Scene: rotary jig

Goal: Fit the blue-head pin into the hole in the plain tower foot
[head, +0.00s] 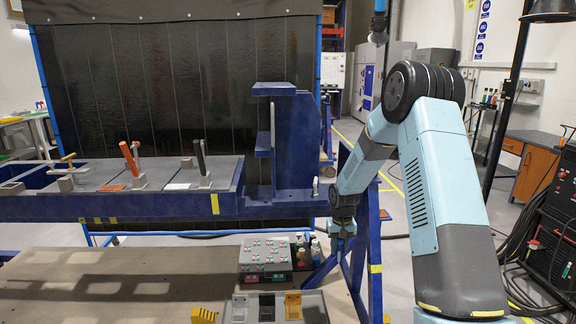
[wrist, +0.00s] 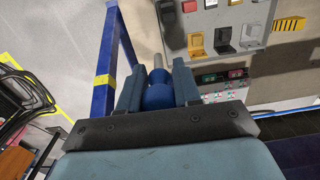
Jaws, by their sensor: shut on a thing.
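In the wrist view my gripper (wrist: 158,78) is shut on the blue-head pin (wrist: 160,97). The round blue head sits between the two fingers and the grey shank points away past the fingertips. A dark blue tower (head: 290,145) stands upright at the right end of the jig deck. Its foot (head: 290,198) is partly visible, but I cannot make out a hole in it. My gripper is apart from the tower.
Below stand a button box (head: 265,257), bottles, a parts tray (head: 312,305) and a yellow block (head: 204,315). A blue stand leg (wrist: 108,60) runs beside my gripper.

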